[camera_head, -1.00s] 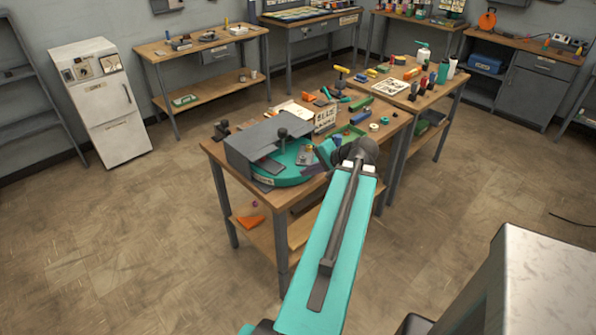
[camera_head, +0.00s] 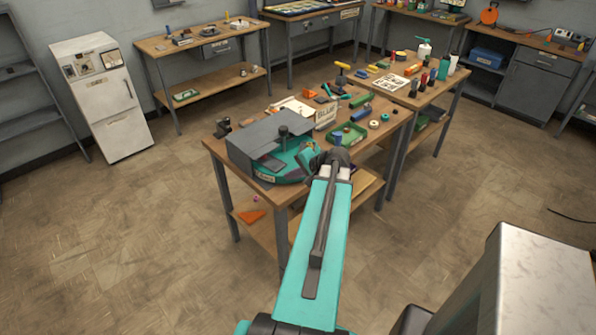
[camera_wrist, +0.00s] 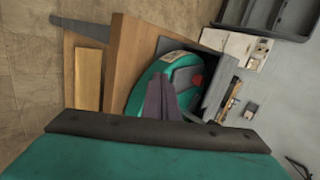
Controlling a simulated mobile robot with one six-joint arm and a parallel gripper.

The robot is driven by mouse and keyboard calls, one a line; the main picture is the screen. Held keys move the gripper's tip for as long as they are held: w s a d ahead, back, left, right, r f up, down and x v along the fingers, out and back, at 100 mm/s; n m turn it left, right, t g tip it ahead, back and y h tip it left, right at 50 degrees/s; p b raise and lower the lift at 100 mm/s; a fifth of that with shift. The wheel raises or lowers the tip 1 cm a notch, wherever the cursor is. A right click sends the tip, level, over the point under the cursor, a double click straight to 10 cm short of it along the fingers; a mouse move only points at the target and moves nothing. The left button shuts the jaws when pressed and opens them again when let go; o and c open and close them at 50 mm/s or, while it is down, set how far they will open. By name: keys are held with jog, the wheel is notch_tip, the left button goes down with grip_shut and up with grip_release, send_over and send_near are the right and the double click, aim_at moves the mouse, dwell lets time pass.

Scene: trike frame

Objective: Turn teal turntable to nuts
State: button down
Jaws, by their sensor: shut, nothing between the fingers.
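The teal turntable (camera_head: 292,174) sits at the near left corner of the wooden workbench, partly under a grey cover (camera_head: 262,143) with a dark knob. A pale label, too small to read, is on its rim. In the wrist view the turntable (camera_wrist: 143,92) shows its teal rim, a darker section and a red patch. My gripper (camera_wrist: 160,100) is shut and empty, its fingers overlapping the turntable in that view; I cannot tell if they touch it.
A green tray (camera_head: 347,135), small coloured parts and a sign (camera_head: 326,115) stand behind and right of the turntable. A second bench with bottles (camera_head: 444,68) adjoins at the back right. The floor left of the bench is clear.

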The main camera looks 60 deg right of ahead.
aim_at(277, 173)
jog(key=shift+w+d+r+p, duration=0.1)
jog(key=shift+w+p, duration=0.15)
jog(key=shift+w, duration=0.35)
jog(key=shift+w+d+f+p, duration=0.1)
jog(key=shift+w+p, duration=0.1)
jog(key=shift+w, duration=0.45)
jog(key=shift+w+d+r+p, duration=0.1)
jog(key=shift+w+p, duration=0.15)
jog(key=shift+w, duration=0.35)
jog(key=shift+s+d, duration=0.1)
jog(key=shift+d, duration=0.2)
jog(key=shift+a, duration=0.25)
jog(key=shift+a, duration=0.1)
